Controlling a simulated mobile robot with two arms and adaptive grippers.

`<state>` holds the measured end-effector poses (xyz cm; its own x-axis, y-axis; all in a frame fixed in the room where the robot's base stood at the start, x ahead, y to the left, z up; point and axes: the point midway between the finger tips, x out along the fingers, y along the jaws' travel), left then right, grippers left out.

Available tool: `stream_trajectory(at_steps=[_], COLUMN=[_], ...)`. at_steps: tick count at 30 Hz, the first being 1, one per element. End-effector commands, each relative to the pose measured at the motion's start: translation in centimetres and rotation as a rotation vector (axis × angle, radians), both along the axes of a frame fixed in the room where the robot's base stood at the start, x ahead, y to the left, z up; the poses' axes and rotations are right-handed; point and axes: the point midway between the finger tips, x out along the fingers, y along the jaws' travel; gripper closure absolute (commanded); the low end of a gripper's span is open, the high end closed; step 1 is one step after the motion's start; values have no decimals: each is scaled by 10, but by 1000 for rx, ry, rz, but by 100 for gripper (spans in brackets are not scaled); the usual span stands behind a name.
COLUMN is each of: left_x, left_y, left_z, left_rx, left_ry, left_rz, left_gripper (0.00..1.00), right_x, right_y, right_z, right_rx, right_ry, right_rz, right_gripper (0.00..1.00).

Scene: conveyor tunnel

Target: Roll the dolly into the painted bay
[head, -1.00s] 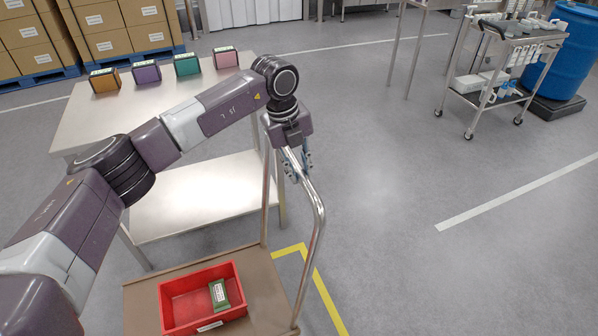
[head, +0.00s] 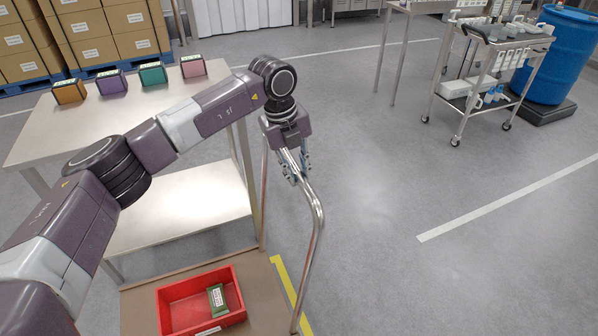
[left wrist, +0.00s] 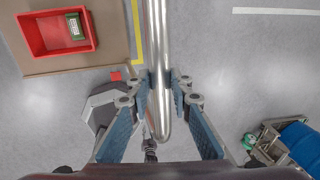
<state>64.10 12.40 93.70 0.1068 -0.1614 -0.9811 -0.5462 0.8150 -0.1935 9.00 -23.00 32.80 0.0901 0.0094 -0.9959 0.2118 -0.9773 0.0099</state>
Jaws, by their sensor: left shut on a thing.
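The dolly has a flat brown deck (head: 262,290) and a tall bent metal tube handle (head: 318,232). My left gripper (head: 296,168) is shut on the handle's top bar; the bar (left wrist: 157,50) runs between its fingers (left wrist: 160,97) in the left wrist view. A red bin (head: 170,310) sits on the deck with a green box (head: 217,300) in it. A yellow painted line (head: 290,290) runs along the deck's right side; its corner (left wrist: 138,60) shows in the left wrist view. The rest of the bay outline is hidden. My right gripper is out of view.
A steel table (head: 60,130) with several small coloured boxes stands close on the left, beyond the deck. A wheeled steel cart (head: 492,52) and a blue barrel (head: 562,50) stand at the back right. Open grey floor (head: 400,190) lies right of the handle.

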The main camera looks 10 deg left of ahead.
Motion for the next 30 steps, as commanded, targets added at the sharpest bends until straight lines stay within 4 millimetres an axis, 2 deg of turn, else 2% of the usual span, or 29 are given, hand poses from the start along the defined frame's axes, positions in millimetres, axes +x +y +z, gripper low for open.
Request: stream_trajectory(at_steps=[5,6,11,18,22,26,30], left_x=[2,2,1,1,0,-1,-4], left_y=[0,0,0,0,1,4,10], left_z=[4,4,3,1,7,27,56], left_rx=[-3,-3,-3,-1,-1,-3,-1], left_ry=[-8,-8,-5,-2,-3,-5,-6], left_rz=[1,1,1,1,1,1,2], left_gripper=[100,80,63,63,63,63,63], right_x=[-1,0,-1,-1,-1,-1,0], right_y=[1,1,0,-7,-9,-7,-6], right_z=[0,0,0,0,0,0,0], right_rx=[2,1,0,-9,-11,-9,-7], right_ry=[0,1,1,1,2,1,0], right_rz=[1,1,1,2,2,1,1], right_gripper=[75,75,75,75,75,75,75])
